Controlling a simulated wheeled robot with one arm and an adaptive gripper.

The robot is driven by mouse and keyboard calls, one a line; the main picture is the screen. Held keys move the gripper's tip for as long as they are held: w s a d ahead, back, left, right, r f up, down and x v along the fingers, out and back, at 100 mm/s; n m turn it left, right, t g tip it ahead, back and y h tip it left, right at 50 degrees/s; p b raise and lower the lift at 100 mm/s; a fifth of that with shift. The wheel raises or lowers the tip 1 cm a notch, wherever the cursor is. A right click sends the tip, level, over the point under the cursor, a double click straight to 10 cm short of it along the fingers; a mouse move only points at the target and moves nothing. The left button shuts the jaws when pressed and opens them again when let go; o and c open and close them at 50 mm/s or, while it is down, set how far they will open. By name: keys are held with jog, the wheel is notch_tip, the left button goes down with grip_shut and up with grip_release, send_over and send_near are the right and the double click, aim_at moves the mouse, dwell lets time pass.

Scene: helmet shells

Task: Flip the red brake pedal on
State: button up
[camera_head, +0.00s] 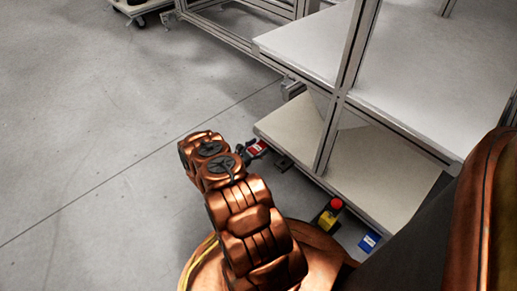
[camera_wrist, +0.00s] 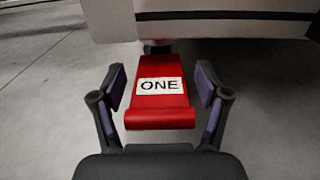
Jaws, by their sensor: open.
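The red brake pedal (camera_wrist: 158,107) has a white label reading "ONE" and sits low under the edge of the shelf unit. In the wrist view it lies centred between the two open fingers of my gripper (camera_wrist: 161,100), with a visible gap on each side. In the head view the pedal (camera_head: 257,149) shows as a small red patch beside the dark tip of my gripper (camera_head: 243,153), near the corner of the lower shelf. My arm hides part of the gripper there.
The lower shelf (camera_head: 300,130) overhangs just beyond the pedal. A yellow box with a red button (camera_head: 331,214) and a blue pedal (camera_head: 368,242) stand further right along the shelf. The grey floor (camera_head: 90,130) to the left is clear.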

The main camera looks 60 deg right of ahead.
grip_shut()
jog(key=shift+f+b, duration=0.3)
jog(key=shift+b, duration=0.15)
jog(key=shift+w+f+h+b, duration=0.1)
jog(key=shift+h+b, duration=0.45)
jog(key=shift+h, duration=0.15)
